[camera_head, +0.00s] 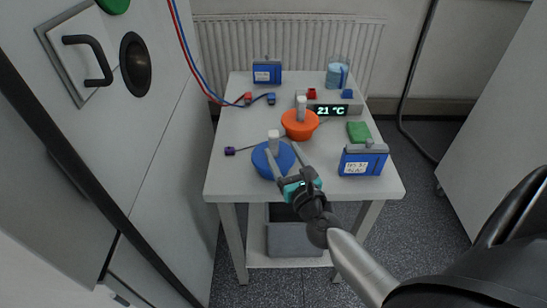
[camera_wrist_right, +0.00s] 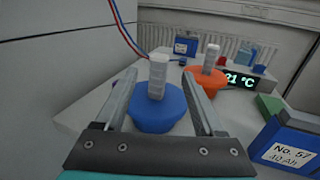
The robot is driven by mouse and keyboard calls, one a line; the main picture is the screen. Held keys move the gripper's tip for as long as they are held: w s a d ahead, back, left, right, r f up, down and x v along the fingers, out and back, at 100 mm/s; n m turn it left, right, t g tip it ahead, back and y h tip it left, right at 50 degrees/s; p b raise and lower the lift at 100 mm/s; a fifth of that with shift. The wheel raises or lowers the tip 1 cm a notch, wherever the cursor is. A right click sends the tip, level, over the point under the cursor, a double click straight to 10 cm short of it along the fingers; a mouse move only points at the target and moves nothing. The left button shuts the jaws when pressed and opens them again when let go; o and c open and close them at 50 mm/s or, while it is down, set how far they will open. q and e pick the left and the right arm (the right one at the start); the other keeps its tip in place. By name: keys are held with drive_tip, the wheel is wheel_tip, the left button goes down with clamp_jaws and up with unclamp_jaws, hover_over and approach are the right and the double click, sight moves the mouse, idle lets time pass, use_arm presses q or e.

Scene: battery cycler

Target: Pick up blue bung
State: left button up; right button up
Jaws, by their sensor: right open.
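The blue bung (camera_head: 262,164) is a wide blue plug with an upright pale grey stem. It stands at the front left of the white table (camera_head: 226,184). My right gripper (camera_head: 281,149) reaches over the bung from the front right. Its fingers are open, one on each side of the stem, with a gap to it. In the right wrist view the blue bung (camera_wrist_right: 158,116) sits upright between the spread fingers of the right gripper (camera_wrist_right: 161,74). My left gripper is out of view.
An orange bung (camera_head: 300,129) stands just behind. A blue labelled box (camera_head: 362,162) and green block (camera_head: 358,131) are to the right. Red and blue cable plugs (camera_head: 271,99), a 21 °C display (camera_head: 331,110) and a jug (camera_head: 337,76) are farther back. A cabinet (camera_head: 150,130) borders the left.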

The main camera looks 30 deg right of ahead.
sight(276, 141)
drive_tip(key=shift+f+x, duration=0.2)
drive_tip(key=shift+x, duration=1.6)
drive_tip(key=shift+f+x, duration=0.15)
drive_tip(key=shift+x, duration=1.65)
drive_tip(key=shift+a, duration=0.1)
drive_tip(key=shift+c, duration=0.4)
clamp_jaws()
drive_tip(key=shift+r, duration=0.15)
